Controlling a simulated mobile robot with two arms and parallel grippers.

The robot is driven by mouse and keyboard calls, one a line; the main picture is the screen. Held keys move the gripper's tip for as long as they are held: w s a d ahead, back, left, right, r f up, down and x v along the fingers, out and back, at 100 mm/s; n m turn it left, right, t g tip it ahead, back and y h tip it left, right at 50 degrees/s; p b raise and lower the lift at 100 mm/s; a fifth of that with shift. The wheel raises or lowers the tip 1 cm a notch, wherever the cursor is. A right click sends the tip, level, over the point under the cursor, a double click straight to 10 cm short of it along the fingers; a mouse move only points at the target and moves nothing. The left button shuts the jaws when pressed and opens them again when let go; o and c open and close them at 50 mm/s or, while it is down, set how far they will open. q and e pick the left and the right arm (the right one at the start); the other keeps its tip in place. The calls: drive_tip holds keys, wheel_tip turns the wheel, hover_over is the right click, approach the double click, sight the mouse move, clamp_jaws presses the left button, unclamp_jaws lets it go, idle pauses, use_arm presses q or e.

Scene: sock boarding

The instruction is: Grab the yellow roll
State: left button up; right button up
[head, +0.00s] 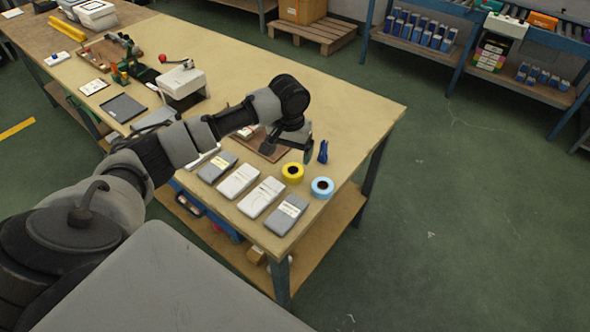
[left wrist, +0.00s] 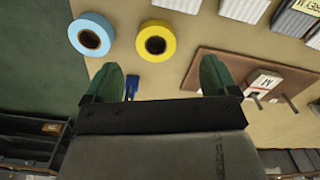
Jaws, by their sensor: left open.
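The yellow roll (head: 292,173) lies flat near the right end of the table, between the packaged socks and the blue roll. In the left wrist view the yellow roll (left wrist: 156,42) is ahead of the fingertips, roughly between their lines. My left gripper (head: 288,150) is above the table just behind the roll. In the left wrist view its green fingertips (left wrist: 158,78) are wide apart with nothing between them but a blue object lower down. The roll is clear of both fingers. My right gripper is in neither view.
A blue roll (head: 322,187) sits beside the yellow one, also in the wrist view (left wrist: 91,35). A blue clip-like object (head: 323,152) stands behind them. Several packs (head: 239,181) lie in a row to the left. A brown board (head: 266,147) is partly under my gripper. The back right tabletop (head: 345,105) is clear.

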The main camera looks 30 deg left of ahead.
sight(292, 171)
use_arm(q)
drive_tip(key=shift+f, duration=0.95)
drive_tip(key=shift+w+f, duration=0.15)
drive_tip(key=shift+f, duration=0.25)
drive_tip(key=f, duration=0.3)
drive_tip(key=shift+d+f, duration=0.25)
drive_tip(key=shift+d, duration=0.05)
drive_tip(key=shift+f, duration=0.6)
drive_tip(key=c, duration=1)
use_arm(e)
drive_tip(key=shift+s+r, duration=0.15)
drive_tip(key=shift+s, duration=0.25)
use_arm(q)
drive_tip(key=shift+r, duration=0.15)
